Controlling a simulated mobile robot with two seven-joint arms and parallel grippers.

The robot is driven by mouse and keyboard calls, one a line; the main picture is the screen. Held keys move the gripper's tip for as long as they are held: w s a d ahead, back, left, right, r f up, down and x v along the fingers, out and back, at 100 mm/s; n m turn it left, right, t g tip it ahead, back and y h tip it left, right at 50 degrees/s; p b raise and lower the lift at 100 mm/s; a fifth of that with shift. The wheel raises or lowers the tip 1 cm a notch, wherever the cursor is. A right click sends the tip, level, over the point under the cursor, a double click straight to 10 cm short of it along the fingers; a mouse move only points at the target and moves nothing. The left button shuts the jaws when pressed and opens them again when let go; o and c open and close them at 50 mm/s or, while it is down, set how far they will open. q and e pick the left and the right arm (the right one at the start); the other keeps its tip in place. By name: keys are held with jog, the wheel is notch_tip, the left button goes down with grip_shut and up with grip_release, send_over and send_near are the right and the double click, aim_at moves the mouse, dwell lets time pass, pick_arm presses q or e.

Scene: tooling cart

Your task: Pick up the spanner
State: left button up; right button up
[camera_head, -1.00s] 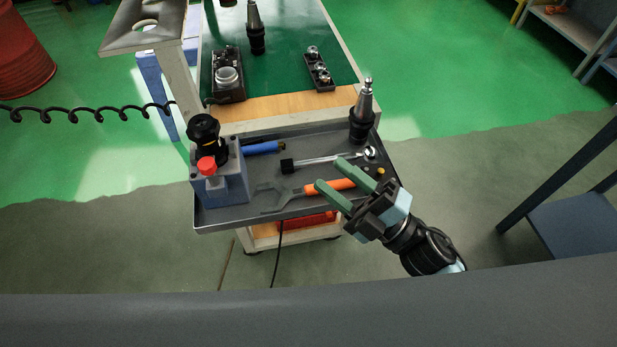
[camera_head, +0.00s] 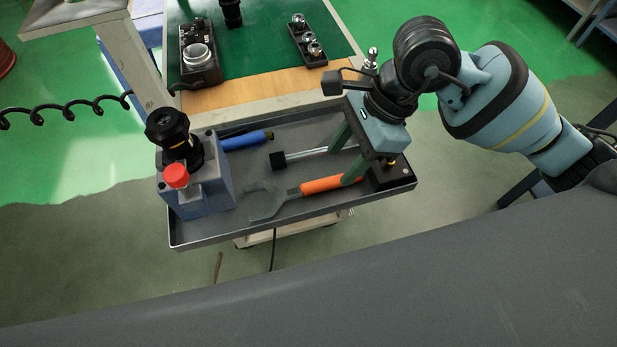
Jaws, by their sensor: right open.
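The spanner (camera_head: 268,199) lies in the grey tray on the cart, its grey open-jawed head to the left and its orange handle to the right. My right gripper (camera_head: 340,167) points down over the right part of the handle, with its two green fingers apart. One finger is on the far side of the handle, and the other overlaps the handle near its right end. I cannot tell whether they touch it. The gripper hides the handle's far right end. My left gripper is out of view.
The tray (camera_head: 290,222) also holds a blue-grey block (camera_head: 208,190) with a black tool holder and red knob, a blue-handled tool (camera_head: 247,140) and a ratchet-like bar (camera_head: 305,154) just behind the spanner. The tray rim surrounds them. The green worktop (camera_head: 262,50) lies behind.

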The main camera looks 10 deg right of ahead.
aim_at(324, 182)
jog(key=shift+w+d+h, duration=0.3)
jog(key=shift+d, duration=0.1)
jog(key=shift+x, duration=1.1)
jog(key=shift+w+a+x, duration=0.1)
jog(key=shift+a+x, duration=0.05)
jog(key=shift+x, duration=0.9)
jog(key=shift+w+a+x, duration=0.1)
jog(key=shift+a+x, duration=0.05)
jog(key=shift+x, duration=0.95)
jog(key=shift+a+f, duration=0.2)
jog(key=shift+f, duration=0.3)
jog(key=shift+f, duration=0.25)
jog(key=shift+c, duration=0.5)
grip_shut()
